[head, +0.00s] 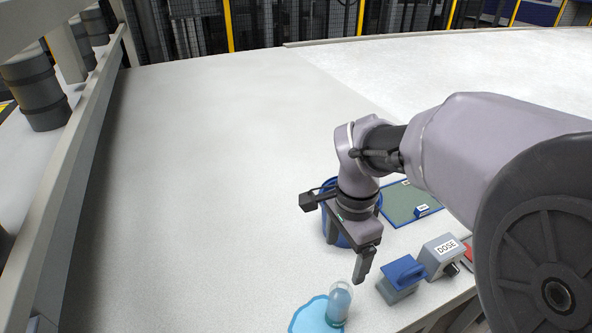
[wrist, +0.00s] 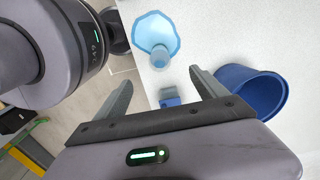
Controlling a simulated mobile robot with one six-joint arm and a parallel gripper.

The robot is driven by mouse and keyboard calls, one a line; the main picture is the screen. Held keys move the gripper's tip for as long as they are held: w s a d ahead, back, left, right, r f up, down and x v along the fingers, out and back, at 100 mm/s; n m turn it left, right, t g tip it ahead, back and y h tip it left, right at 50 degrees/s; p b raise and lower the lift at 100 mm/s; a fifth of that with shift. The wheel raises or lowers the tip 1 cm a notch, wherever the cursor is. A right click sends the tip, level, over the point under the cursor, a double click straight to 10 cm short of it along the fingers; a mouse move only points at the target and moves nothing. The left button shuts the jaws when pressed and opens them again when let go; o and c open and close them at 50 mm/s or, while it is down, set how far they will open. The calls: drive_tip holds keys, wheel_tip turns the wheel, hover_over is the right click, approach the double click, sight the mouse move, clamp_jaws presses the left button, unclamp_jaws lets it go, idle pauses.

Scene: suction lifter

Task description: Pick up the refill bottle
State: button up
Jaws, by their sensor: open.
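The refill bottle (head: 340,301) is a clear bottle with blue contents. It stands upright on a light blue patch (head: 306,316) near the table's front edge. In the wrist view the bottle (wrist: 159,56) is seen from above, beyond the fingertips and between their lines. My gripper (head: 363,266) points down, above and a little to the right of the bottle in the head view. In the wrist view my gripper (wrist: 160,85) has its fingers wide apart with nothing between them that it holds.
A blue bucket (head: 335,232) stands partly hidden behind my gripper. A grey block with a blue top (head: 401,281) and a grey DOSE box (head: 439,258) stand to the right. A green mat (head: 405,203) lies behind them. The table is clear on the left.

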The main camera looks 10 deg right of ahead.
sight(341, 292)
drive_tip(key=f+b, duration=0.1)
drive_tip(key=f, duration=0.6)
drive_tip(key=f+b, duration=0.1)
drive_tip(key=f, duration=0.2)
drive_tip(key=shift+s+d+f+b, duration=0.25)
drive_tip(key=shift+d+f+b, duration=0.05)
drive_tip(key=f, duration=0.1)
drive_tip(key=f+b, duration=0.1)
drive_tip(key=f, duration=0.3)
drive_tip(key=shift+w+d+f, duration=0.15)
drive_tip(key=shift+w, duration=0.2)
drive_tip(key=shift+s, duration=0.1)
drive_tip(key=shift+c, duration=1.1)
clamp_jaws()
